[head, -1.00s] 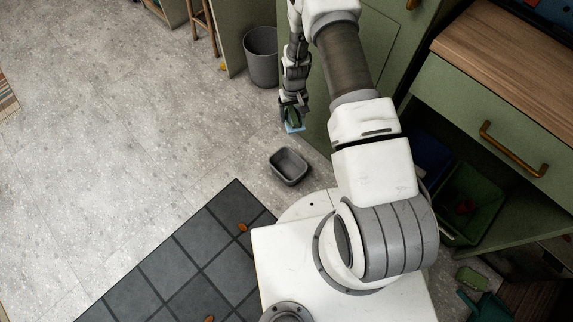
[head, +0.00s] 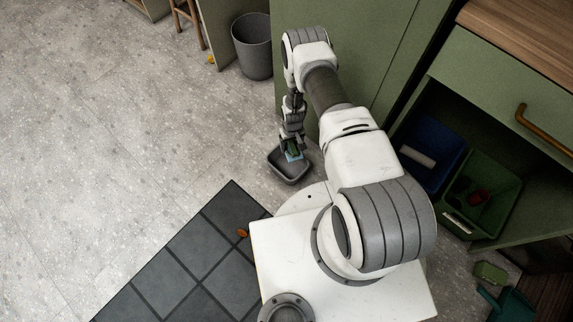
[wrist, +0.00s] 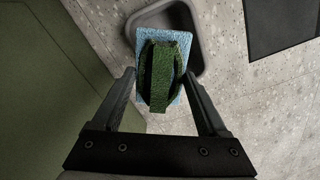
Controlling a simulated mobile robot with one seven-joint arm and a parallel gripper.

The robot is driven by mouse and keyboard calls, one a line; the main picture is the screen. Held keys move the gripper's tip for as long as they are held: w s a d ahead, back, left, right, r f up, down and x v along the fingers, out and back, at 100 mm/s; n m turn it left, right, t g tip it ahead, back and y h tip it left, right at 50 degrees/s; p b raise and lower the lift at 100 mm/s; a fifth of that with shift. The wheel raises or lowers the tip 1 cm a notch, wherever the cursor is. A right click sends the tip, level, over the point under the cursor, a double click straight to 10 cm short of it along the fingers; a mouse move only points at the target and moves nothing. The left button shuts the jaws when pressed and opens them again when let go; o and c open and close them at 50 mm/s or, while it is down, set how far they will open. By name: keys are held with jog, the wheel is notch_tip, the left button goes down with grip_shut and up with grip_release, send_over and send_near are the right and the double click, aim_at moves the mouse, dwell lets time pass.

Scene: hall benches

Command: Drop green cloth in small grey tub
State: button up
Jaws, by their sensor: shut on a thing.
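The green cloth (wrist: 160,75) is between the fingers of my gripper (head: 292,148), with a light blue, flat, textured piece (wrist: 182,40) against its far side. In the wrist view my gripper (wrist: 160,80) is shut on the cloth. The small grey tub (head: 287,180) stands on the floor below my gripper in the head view, and the held cloth overlaps its opening there. In the wrist view the tub's rim (wrist: 202,40) shows behind the blue piece, towards the top. The cloth hides part of the tub's inside. The height gap cannot be told exactly.
A green cabinet (head: 350,50) stands close beside my arm. A tall grey bin (head: 252,50) is behind the tub. Blue (head: 432,150) and green (head: 485,200) crates sit in the open shelf at right. Speckled floor at left is free, with a dark tiled mat (head: 190,260) in front.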

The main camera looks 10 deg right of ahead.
jog(key=shift+f+b, duration=1.4)
jog(key=shift+f, duration=0.95)
jog(key=o, duration=1.2)
jog(key=shift+r, duration=0.1)
notch_tip(320, 180, up, 17)
jog(key=p, duration=0.7)
jog(key=shift+r, duration=0.15)
